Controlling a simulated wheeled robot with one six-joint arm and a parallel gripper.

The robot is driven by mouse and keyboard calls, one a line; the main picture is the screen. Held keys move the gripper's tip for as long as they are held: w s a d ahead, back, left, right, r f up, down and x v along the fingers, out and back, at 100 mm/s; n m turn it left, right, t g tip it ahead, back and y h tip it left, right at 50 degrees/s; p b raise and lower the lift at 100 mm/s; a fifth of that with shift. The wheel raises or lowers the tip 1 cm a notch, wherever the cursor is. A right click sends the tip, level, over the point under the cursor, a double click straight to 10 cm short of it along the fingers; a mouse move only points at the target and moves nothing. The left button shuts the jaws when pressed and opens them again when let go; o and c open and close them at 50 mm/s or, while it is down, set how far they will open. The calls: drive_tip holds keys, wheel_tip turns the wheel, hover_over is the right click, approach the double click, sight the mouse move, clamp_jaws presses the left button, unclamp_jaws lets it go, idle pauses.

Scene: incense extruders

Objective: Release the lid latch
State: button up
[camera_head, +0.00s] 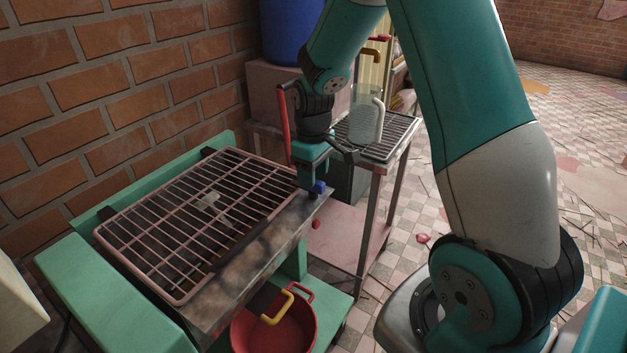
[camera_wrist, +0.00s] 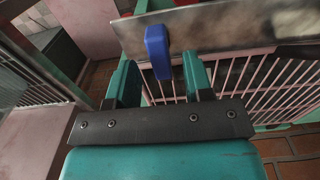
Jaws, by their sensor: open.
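A blue latch tab (camera_head: 320,187) sits at the right end of the machine's front metal edge, beside the pink wire grid lid (camera_head: 190,222). The lid lies flat over the green machine. My gripper (camera_head: 312,186) is right at the blue tab, pointing down. In the wrist view the blue tab (camera_wrist: 158,50) stands upright between and slightly beyond the two open fingertips of my gripper (camera_wrist: 157,72). Gaps show on both sides of the tab, so I see no clear contact. The wire lid (camera_wrist: 250,85) runs behind the fingers. The tab's mounting is partly hidden.
A red upright handle (camera_head: 283,118) stands close beside my wrist. A metal-topped side table (camera_head: 375,150) holding a pale jug stands beyond. A brick wall (camera_head: 110,95) bounds the left.

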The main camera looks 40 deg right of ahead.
drive_tip(key=shift+f, duration=1.2)
clamp_jaws()
